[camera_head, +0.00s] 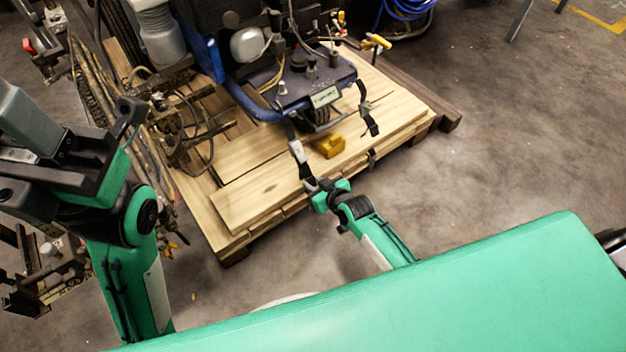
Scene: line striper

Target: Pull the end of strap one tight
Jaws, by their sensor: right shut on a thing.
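Strap one (298,152) is a dark strap with a pale buckle. It hangs from the blue-framed line striper (311,85) down over the edge of the wooden pallet (262,184). My right gripper (315,188) is at the pallet's front edge, shut on the lower end of this strap. The fingertips are small and partly hidden by the gripper body. A second dark strap (368,108) hangs to the right from the machine. My left arm stands at the left, but its fingertips cannot be made out.
A yellow block (328,146) lies on the pallet boards between the straps. Hoses and metal parts (185,125) crowd the pallet's left side. A blue coiled hose (407,8) lies at the back. The concrete floor (510,130) to the right is clear.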

